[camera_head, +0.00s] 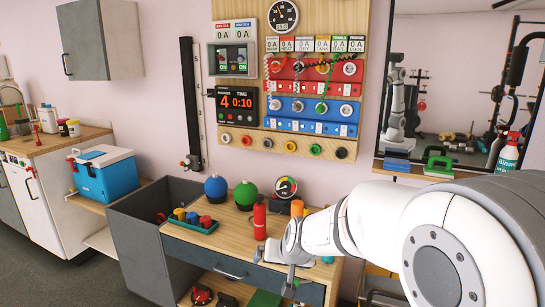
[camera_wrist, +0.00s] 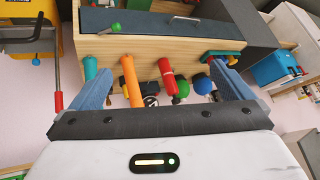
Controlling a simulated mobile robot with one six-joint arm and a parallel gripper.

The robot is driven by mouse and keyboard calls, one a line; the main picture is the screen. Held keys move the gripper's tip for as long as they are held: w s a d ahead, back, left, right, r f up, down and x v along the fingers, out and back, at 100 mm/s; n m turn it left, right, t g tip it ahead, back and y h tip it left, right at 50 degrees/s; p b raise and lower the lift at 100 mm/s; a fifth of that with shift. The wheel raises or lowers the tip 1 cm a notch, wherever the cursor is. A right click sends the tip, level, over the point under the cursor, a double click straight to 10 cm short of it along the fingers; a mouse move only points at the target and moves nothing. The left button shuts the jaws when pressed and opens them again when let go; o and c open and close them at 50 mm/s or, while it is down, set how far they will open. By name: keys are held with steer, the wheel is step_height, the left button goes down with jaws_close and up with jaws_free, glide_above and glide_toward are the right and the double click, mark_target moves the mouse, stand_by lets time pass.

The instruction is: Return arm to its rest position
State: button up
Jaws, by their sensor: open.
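My white arm reaches in from the right edge of the head view. My gripper (camera_head: 276,268) is at the front edge of the wooden workbench (camera_head: 232,240), near the red bottle (camera_head: 259,220). Its fingertips are small there. In the wrist view my gripper (camera_wrist: 160,68) shows two blue fingers spread wide apart, with nothing held between them. Beyond them, the workbench (camera_wrist: 200,50) appears upside down. An orange cylinder (camera_wrist: 131,80) and the red bottle (camera_wrist: 167,75) show in the gap, apart from the fingers.
A blue ball (camera_head: 215,188), a green ball (camera_head: 245,194), a gauge (camera_head: 285,188) and a teal tray (camera_head: 181,224) stand on the bench. A cooler (camera_head: 108,178) is at left. A panel board (camera_head: 317,22) hangs behind.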

steer(key=s+d+r+g+h+p, duration=0.1)
steer(key=s+d+r, duration=0.3)
steer(key=s, duration=0.4)
steer(key=s+d+r+g+p, duration=0.2)
steer(key=s+d+r+p, duration=0.1)
steer(key=s, duration=0.5)
steer(key=s+d+r+g+h+p, duration=0.1)
steer(key=s+d+r+p, duration=0.3)
steer(key=s+d, duration=0.2)
steer(key=shift+s+r+h, duration=0.3)
steer(key=shift+s+r, duration=0.05)
steer(key=shift+s, duration=0.85)
steer(key=shift+a, duration=0.1)
steer(key=shift+c, duration=0.2)
